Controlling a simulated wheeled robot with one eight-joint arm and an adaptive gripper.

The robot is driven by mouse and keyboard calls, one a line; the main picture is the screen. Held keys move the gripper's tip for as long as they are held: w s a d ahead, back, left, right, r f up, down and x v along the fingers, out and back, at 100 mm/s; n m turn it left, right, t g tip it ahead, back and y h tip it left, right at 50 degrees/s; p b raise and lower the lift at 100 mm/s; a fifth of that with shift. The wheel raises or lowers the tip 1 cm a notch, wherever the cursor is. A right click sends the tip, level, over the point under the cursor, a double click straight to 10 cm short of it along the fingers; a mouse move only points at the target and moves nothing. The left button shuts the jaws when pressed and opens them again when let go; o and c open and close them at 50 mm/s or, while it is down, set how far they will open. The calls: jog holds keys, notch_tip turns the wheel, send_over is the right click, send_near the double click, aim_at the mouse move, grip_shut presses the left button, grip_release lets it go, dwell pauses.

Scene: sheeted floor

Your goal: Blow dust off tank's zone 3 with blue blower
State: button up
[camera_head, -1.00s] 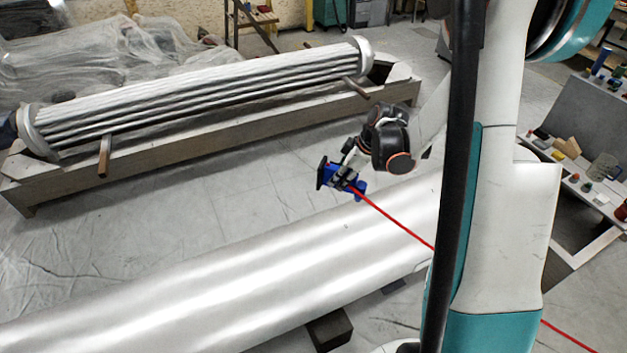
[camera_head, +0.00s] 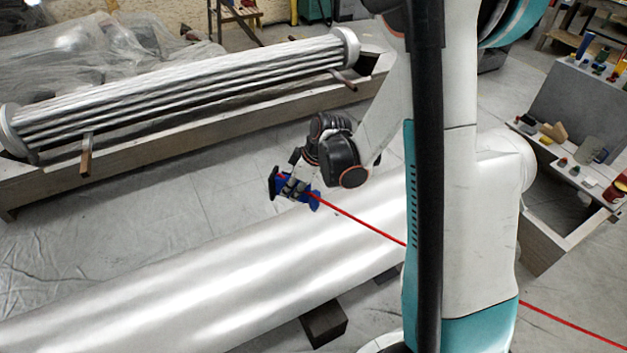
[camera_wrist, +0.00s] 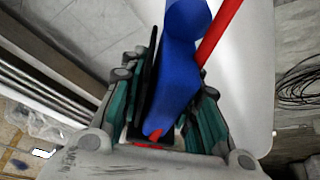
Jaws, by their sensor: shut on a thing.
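A long, shiny silver tank (camera_head: 200,275) lies on its side across the lower left of the head view. No zone marks can be made out on it. My gripper (camera_head: 293,188) is shut on the blue blower (camera_head: 314,202) just above the tank's far upper edge. A red hose (camera_head: 360,222) runs from the blower to the lower right. In the wrist view the blue blower (camera_wrist: 180,75) sits between the fingers of my gripper (camera_wrist: 165,115), with the red hose (camera_wrist: 221,32) beside it. The pale tank (camera_wrist: 245,80) shows behind. I cannot tell whether the blower touches it.
A tube bundle (camera_head: 190,95) rests on a long wooden trough (camera_head: 190,145) beyond the tank. Plastic sheeting lies behind it. A tool bench (camera_head: 570,165) with several small items stands at right. A dark block (camera_head: 325,322) supports the tank. Floor between tank and trough is clear.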

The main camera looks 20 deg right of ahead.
jog(key=a, duration=1)
jog(key=shift+s+b, duration=0.15)
jog(key=shift+b, duration=0.3)
jog(key=shift+o, duration=0.7)
grip_shut()
jog(key=shift+d, duration=0.15)
jog(key=d+b, duration=0.1)
jog(key=d, duration=2)
jog(key=shift+w+d+b, duration=0.3)
jog(key=shift+w, duration=0.1)
